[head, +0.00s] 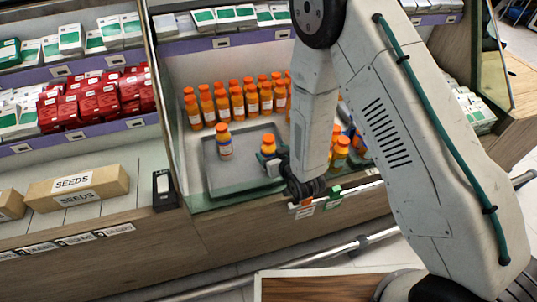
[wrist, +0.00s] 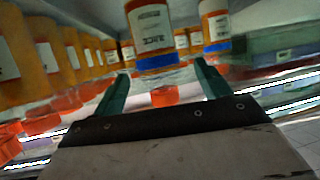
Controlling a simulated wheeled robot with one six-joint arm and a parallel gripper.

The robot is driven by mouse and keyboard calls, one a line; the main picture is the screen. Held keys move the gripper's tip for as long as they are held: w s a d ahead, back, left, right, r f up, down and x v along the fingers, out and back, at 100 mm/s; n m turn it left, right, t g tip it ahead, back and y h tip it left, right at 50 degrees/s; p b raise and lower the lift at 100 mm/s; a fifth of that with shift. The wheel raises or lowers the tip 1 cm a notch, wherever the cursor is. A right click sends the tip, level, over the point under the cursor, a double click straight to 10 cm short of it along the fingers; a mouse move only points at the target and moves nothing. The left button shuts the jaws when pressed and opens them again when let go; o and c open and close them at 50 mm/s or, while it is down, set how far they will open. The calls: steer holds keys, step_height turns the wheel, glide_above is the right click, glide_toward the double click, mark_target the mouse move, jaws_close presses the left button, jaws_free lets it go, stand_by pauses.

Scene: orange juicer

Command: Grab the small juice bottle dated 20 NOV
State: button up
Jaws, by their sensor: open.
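A small orange juice bottle (head: 268,146) with an orange cap stands on the grey tray (head: 217,180), right at my gripper (head: 274,165). In the wrist view, which is upside down, this bottle (wrist: 151,27) has a white label reading JUICE and a blue band. It appears between or just beyond the open fingers (wrist: 160,70); I cannot tell whether they touch it. A second blue-banded bottle (head: 224,142) stands apart to the left on the tray; it also shows in the wrist view (wrist: 215,22). No date is readable on either bottle.
Rows of taller-looking orange bottles (head: 237,103) stand behind the tray. More bottles (head: 341,152) stand to the right, partly hidden by my arm. A glass front edge (head: 222,198) borders the shelf. Red boxes (head: 95,102) and a SEEDS box (head: 77,186) are at the left.

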steer(key=x, duration=0.4)
steer(key=shift+f, duration=0.2)
steer(key=c, duration=1.2)
steer(key=shift+c, duration=0.3)
steer(key=shift+r, duration=0.1)
